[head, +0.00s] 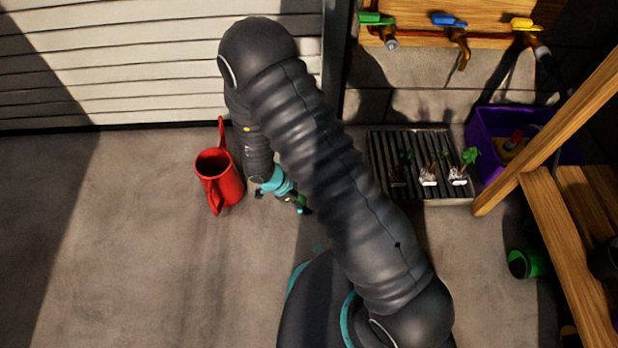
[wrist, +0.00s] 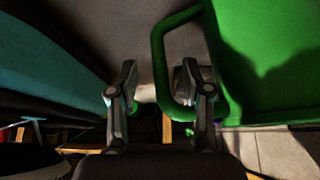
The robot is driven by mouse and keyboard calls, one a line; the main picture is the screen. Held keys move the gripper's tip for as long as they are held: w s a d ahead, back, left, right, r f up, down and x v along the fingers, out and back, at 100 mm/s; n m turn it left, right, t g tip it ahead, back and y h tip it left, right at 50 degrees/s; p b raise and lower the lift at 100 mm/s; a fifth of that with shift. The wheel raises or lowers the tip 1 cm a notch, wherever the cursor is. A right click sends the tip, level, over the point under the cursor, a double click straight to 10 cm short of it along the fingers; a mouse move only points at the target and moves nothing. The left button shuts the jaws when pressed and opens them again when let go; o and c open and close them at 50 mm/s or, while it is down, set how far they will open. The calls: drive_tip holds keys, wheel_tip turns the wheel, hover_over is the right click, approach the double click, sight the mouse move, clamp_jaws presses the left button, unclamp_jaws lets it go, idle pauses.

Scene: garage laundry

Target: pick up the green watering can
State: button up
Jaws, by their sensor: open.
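The green watering can (wrist: 275,65) fills the upper right of the wrist view, with its looped handle (wrist: 158,60) on its left side. My gripper (wrist: 160,98) is open. The upright bar of the handle stands between the two fingers, and the right finger is at the loop's opening. I cannot tell whether either finger touches it. In the head view my gripper (head: 297,203) points down beside my arm.
A red watering can (head: 222,180) stands on the floor left of my gripper. To the right are a slatted drain tray (head: 385,150) with small plants, a purple crate (head: 485,130), a wooden frame (head: 550,140) and a green container (head: 535,263). The left floor is clear.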

drive_tip(key=shift+b+x, duration=0.3)
drive_tip(key=shift+x, duration=1.15)
drive_tip(key=shift+s, duration=0.1)
drive_tip(key=shift+c, duration=0.2)
